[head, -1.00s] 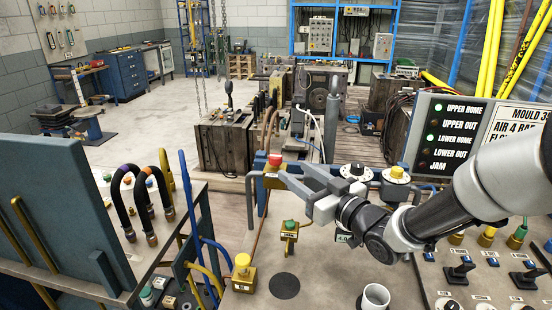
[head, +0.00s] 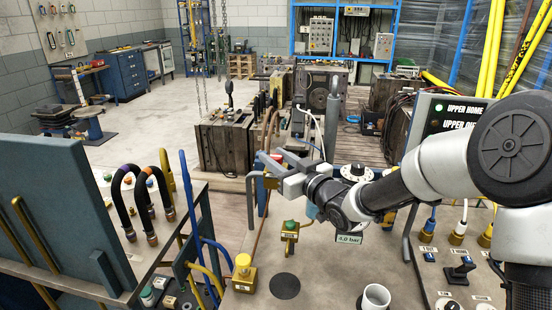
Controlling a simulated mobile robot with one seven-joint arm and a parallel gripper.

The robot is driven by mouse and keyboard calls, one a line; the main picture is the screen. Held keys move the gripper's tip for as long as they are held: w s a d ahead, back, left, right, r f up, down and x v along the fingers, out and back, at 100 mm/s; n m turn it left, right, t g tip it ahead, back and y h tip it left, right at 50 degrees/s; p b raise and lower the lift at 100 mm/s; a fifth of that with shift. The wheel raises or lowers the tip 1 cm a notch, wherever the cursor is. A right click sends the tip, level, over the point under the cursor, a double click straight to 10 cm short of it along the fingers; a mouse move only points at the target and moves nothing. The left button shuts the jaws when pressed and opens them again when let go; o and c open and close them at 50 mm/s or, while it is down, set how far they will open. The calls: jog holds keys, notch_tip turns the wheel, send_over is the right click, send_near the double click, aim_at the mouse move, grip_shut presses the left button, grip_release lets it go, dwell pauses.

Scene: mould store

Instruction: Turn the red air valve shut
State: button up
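The brass body of the red air valve (head: 271,183) shows at the far edge of the bench, left of centre in the head view. Its red knob is almost wholly hidden behind my gripper (head: 277,163). My gripper reaches in from the right, with its grey fingers at the height of the knob. One finger overlaps the valve in the picture. I cannot tell whether the fingers touch the knob or how far apart they are.
A green-topped brass valve (head: 290,228) and a yellow-topped one (head: 243,272) stand on the bench in front. A white cup (head: 374,298) is near the front edge. A control panel (head: 440,118) is at the right, partly behind my arm. Hoses stand at the left.

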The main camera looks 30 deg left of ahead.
jog(key=c, duration=0.6)
jog(key=shift+c, duration=0.2)
